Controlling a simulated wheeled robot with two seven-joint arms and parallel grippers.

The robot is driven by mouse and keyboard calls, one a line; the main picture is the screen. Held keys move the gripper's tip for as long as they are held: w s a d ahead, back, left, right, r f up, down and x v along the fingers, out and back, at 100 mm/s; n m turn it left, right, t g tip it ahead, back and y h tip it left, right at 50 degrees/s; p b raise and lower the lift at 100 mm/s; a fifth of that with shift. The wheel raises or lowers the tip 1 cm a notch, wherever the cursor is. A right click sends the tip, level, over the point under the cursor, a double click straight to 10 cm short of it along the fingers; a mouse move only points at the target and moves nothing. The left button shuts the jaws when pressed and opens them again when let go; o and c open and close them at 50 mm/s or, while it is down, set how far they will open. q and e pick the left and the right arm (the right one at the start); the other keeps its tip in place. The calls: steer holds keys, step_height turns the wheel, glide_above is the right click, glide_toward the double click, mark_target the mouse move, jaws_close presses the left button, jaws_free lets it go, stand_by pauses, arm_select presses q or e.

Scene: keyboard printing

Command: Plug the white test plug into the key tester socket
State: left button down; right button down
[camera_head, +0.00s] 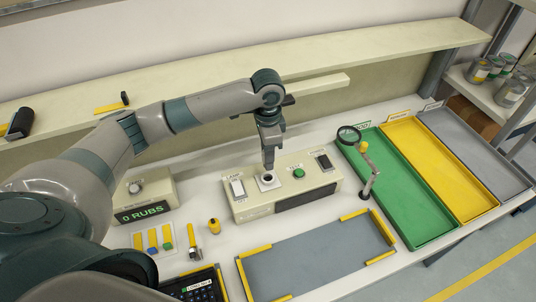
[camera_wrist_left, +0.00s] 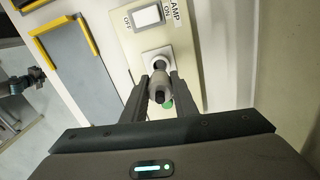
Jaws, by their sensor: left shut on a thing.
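The key tester (camera_head: 285,188) is a cream box with a lamp switch (camera_head: 237,187), a round socket (camera_head: 267,181) on a white plate, a green button (camera_head: 299,172) and a dark switch. My left gripper (camera_head: 268,166) points down right over the socket. In the left wrist view its fingers (camera_wrist_left: 160,82) are shut around a pale grey-white plug (camera_wrist_left: 157,91). The plug lines up with the socket (camera_wrist_left: 158,59) and its far end meets or nearly meets the opening. I cannot tell how deep it sits. The fingers hide part of the plug.
A grey mat with yellow edging (camera_head: 315,258) lies in front of the tester. A magnifier on a stand (camera_head: 370,180) and green (camera_head: 405,205), yellow (camera_head: 450,182) and grey trays stand right.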

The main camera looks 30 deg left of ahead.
arm_select(q)
steer(key=shift+f+b, duration=0.5)
steer(key=shift+f, duration=2)
steer(key=shift+p, duration=0.5)
steer(key=shift+f, duration=0.85)
stand_by(0.3)
steer(key=shift+f, duration=0.15)
